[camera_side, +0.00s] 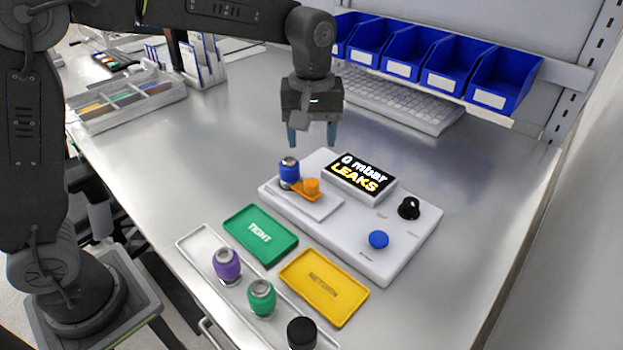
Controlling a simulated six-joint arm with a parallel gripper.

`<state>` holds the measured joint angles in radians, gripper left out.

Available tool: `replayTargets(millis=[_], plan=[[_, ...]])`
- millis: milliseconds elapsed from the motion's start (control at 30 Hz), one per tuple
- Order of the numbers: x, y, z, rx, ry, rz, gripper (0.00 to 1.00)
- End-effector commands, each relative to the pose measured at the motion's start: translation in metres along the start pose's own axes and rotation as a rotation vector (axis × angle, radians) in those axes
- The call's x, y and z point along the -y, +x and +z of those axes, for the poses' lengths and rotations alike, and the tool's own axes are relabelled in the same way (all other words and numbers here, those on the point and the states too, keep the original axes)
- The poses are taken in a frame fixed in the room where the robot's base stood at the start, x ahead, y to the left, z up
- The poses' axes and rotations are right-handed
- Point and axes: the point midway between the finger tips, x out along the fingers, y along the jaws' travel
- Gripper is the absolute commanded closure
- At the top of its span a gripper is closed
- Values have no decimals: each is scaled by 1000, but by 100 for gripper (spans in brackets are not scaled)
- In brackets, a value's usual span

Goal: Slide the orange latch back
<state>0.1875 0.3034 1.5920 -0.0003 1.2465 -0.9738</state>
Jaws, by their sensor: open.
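The orange latch (311,186) sits on the left part of the white test device (345,228), on a raised pale plate. It lies right beside a blue fitting with metal ends (289,172), which stands upright on the same plate. I cannot tell whether the latch touches the fitting. My gripper (312,139) is open and empty, pointing down above the back left of the device. Its fingertips are above the latch and the blue fitting, apart from both. The device's screen (361,174) reads "0 mbar LEAKS".
The device also carries a black knob (409,208) and a blue button (379,239). In front lie a green TIGHT tray (260,235), a yellow tray (324,287) and a clear tray with purple (227,265), green (262,297) and black (301,333) fittings. Blue bins (452,66) and a keyboard (395,98) stand behind.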

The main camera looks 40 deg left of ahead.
Motion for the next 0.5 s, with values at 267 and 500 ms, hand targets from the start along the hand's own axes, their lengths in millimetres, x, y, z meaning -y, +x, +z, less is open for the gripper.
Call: replayTargets(millis=[267,500], plan=[[1,59,0,3,1,-3,43],[1,94,0,2,2,-2,43]])
